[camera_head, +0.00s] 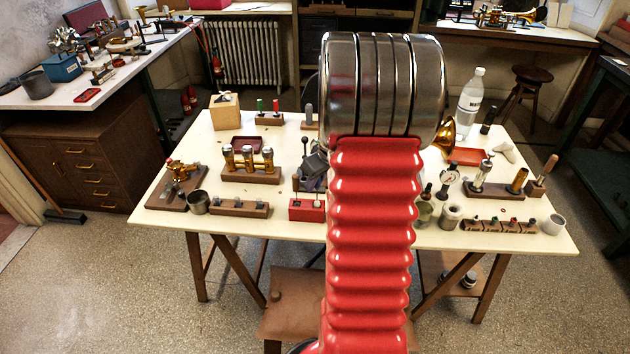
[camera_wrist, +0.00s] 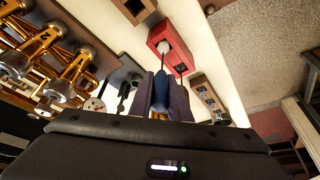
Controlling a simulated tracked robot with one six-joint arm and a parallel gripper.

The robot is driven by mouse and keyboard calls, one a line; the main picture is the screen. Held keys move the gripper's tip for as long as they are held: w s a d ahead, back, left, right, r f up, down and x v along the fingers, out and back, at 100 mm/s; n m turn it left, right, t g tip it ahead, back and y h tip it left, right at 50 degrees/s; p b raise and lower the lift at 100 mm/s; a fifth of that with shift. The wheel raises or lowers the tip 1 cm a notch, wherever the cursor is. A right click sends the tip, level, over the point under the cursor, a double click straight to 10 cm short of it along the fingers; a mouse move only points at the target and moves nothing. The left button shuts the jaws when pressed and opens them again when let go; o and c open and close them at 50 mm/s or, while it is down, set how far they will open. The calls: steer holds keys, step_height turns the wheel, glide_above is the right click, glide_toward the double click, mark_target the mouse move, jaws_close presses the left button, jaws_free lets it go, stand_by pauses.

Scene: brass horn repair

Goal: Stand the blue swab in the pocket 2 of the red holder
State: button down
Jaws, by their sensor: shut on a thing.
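My gripper (camera_wrist: 160,98) is shut on the blue swab (camera_wrist: 160,90), with the blue handle between its two dark fingers. The swab's thin shaft points away from the wrist toward the red holder, and a pale tip shows in line with the holder. The red holder (camera_wrist: 157,35) lies just beyond the fingers in the wrist view; a dark pocket shows at its near end. I cannot tell whether the tip is above or inside a pocket. In the head view the red holder (camera_head: 307,214) stands at the table's front edge, and my arm hides much of the gripper.
Right of my arm are a round grey pot (camera_head: 450,217) and a slotted wooden rack (camera_head: 499,226). The cream tabletop (camera_head: 170,222) is bare at front left.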

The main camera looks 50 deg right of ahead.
steer(key=shift+f, duration=0.75)
steer(key=c, duration=1.6)
jaws_free()
steer(key=v, duration=1.3)
steer(key=shift+s+a+r, duration=0.1)
steer(key=shift+r, duration=0.2)
